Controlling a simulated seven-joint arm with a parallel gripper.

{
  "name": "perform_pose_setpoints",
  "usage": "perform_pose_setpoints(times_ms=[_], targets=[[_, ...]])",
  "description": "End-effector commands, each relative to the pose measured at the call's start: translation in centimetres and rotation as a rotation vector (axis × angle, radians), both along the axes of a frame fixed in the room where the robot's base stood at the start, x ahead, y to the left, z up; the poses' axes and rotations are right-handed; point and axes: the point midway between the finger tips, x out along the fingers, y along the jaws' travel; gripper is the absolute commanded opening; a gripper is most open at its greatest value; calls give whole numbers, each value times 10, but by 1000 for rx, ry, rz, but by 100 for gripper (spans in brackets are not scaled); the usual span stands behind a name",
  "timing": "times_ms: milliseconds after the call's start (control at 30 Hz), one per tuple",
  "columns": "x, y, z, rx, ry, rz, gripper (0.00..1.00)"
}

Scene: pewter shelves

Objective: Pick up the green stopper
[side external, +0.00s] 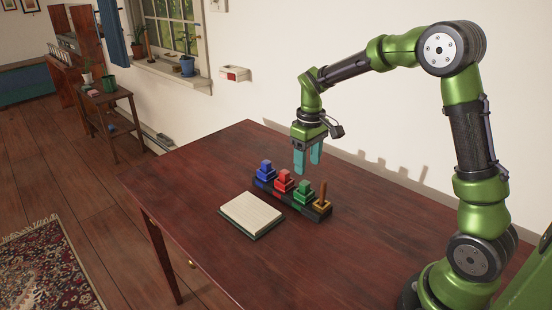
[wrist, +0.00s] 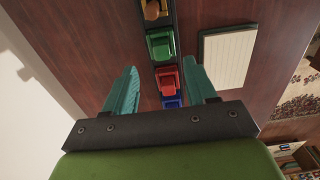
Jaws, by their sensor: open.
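The green stopper (side external: 304,194) stands on a dark rack (side external: 263,186) on the table, between the red stopper (side external: 283,180) and a brown post on a yellow base (side external: 322,200). A blue stopper (side external: 265,170) is at the rack's far left end. My gripper (side external: 307,172) is open and empty, with its teal fingers pointing down above the rack. In the wrist view the green stopper (wrist: 161,46) lies beyond the fingertips, and the red stopper (wrist: 167,80) shows between the fingers. The blue stopper (wrist: 171,102) is partly hidden by the gripper mount.
A pad of paper with a dark cover (side external: 250,214) lies in front of the rack. The wooden table (side external: 200,180) is otherwise clear around them. A white wall runs along the table's back edge. A red and white box (side external: 235,74) is fixed to the wall.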

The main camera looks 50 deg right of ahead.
Motion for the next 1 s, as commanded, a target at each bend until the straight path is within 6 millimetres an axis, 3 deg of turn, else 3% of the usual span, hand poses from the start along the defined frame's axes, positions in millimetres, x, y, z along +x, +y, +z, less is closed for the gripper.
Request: perform_pose_setpoints(times_ms=[267,600,867,1000], targets=[[0,0,-24,0,0,0,56],[3,2,-68,1,1,-2,56],[3,2,-71,0,-2,-1,56],[3,2,-71,0,-2,-1,36]])
